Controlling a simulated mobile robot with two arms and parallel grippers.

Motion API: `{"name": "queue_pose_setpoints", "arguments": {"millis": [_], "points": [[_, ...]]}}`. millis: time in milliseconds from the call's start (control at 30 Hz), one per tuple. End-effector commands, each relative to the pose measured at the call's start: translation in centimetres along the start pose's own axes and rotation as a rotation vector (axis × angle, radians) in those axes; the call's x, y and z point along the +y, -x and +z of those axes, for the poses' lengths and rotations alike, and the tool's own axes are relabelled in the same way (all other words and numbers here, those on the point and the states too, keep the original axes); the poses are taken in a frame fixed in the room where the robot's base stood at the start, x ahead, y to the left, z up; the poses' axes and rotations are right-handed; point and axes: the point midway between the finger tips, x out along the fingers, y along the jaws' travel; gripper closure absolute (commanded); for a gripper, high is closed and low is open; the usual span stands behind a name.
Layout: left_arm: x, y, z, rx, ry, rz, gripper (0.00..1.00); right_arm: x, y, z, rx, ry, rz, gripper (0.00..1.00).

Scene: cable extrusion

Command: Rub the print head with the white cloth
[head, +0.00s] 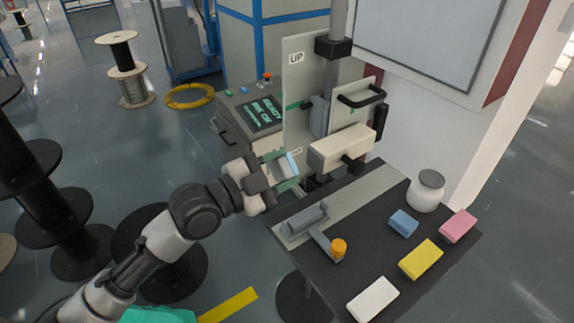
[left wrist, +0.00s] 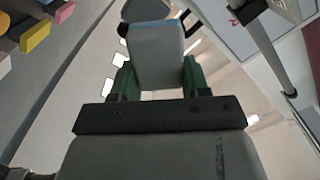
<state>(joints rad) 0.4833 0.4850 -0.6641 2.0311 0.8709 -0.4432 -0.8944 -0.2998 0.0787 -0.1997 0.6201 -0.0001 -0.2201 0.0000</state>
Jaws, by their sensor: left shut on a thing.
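My left gripper (head: 283,168) is shut on a pale block (head: 292,163) with a light-blue edge, held in the air left of the machine. In the left wrist view the pale block (left wrist: 157,58) sits between the green fingers; I cannot tell whether it is the cloth. A white, cloth-like block (head: 373,300) lies at the table's front edge. A cream box (head: 341,147) with a black handle, perhaps the print head, is mounted on the upright machine plate, just right of the gripper and apart from it. My right gripper is not in view.
The dark table (head: 440,280) carries yellow (head: 420,259), pink (head: 458,226) and blue (head: 404,222) blocks, a white jar (head: 426,193) and a grey tool with an orange knob (head: 339,247). A control panel (head: 258,113) stands behind the gripper. Cable spools stand left.

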Motion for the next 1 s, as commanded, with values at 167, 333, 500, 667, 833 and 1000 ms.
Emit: {"name": "queue_pose_setpoints", "arguments": {"millis": [167,333,500,667,833,1000], "points": [[0.0,0.0,0.0,0.0,0.0,0.0,0.73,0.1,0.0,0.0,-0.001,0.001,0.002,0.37],[0.0,0.6,0.1,-0.002,-0.001,-0.001,0.73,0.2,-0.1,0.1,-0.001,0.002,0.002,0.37],[0.1,2.1,0.2,-0.003,-0.001,0.0,0.73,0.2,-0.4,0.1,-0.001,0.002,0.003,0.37],[0.0,3.0,0.1,-0.001,0.0,0.0,0.73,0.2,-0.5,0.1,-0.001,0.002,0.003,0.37],[0.0,3.0,0.0,0.0,0.0,0.0,0.73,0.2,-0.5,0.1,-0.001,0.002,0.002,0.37],[0.0,3.0,0.0,0.0,0.0,0.0,0.73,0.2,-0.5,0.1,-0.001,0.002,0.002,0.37]]}}
